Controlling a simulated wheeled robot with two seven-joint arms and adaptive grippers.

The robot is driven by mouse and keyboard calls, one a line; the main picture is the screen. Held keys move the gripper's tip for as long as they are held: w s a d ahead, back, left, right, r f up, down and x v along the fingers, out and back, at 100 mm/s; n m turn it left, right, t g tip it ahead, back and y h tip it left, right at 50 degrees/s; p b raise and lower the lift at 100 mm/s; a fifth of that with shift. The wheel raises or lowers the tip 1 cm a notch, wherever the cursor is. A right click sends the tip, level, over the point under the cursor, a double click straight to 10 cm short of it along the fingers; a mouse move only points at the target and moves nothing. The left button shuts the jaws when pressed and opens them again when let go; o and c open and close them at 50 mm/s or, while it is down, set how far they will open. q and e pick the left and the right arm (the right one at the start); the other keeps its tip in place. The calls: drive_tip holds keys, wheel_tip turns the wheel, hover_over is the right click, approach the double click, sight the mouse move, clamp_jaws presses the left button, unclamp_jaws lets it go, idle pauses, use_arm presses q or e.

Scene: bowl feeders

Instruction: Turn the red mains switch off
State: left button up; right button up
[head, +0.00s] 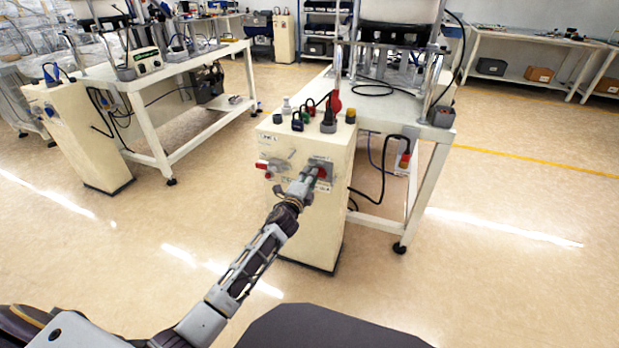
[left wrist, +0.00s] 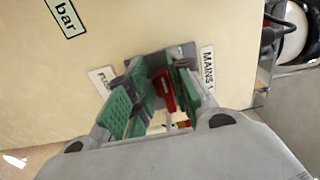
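The red mains switch (head: 322,172) is on a grey plate on the front of the cream cabinet (head: 318,222). In the left wrist view its red handle (left wrist: 165,90) shows between my fingers, beside a label reading "MAINS 1" (left wrist: 208,70). My left gripper (head: 312,177) is at the switch; its green-padded fingers (left wrist: 158,98) are apart, one on each side of the handle. The handle appears nearer the right-hand finger; I cannot tell if they touch. The fingers hide part of the switch. My right gripper is not in view.
A red-handled valve (head: 263,165) sits left of the switch on the same face. The floor at right is clear.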

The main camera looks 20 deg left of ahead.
use_arm(q)
drive_tip(key=shift+o, duration=0.4)
drive_tip(key=shift+s, duration=0.1)
drive_tip(key=s, duration=1.1)
drive_tip(key=shift+s+a, duration=0.2)
drive_tip(key=shift+s, duration=0.2)
idle(0.8)
